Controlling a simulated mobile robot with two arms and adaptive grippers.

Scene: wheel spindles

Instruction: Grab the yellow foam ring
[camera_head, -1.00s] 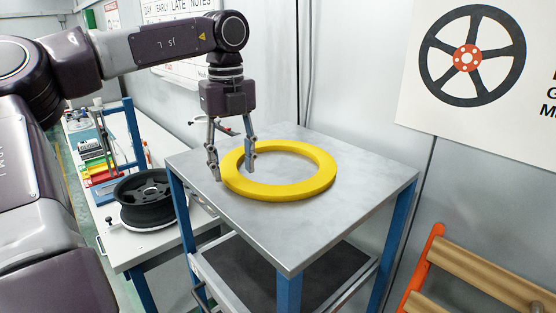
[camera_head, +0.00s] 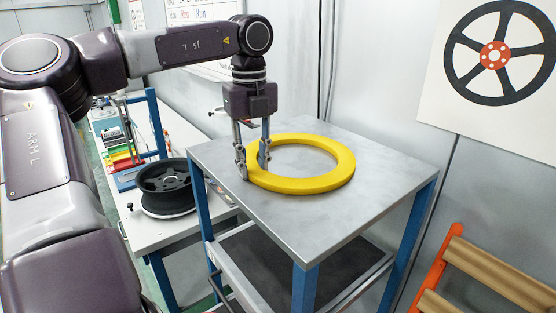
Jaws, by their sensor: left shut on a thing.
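The yellow foam ring (camera_head: 318,184) lies flat on the grey metal top of a blue-legged stand (camera_head: 290,230), or very close above it; I cannot tell which. My left gripper (camera_head: 254,170) points down at the ring's left side. One finger is outside the ring and the other is inside its hole. The fingers are shut on the ring's band. My right gripper is not in view.
A black wheel (camera_head: 167,186) sits on a white bench to the left of the stand, with coloured bins (camera_head: 122,160) behind. An orange rack with brown rolls (camera_head: 490,272) is at the lower right. A wheel poster (camera_head: 492,60) hangs on the wall. The stand's right side is bare.

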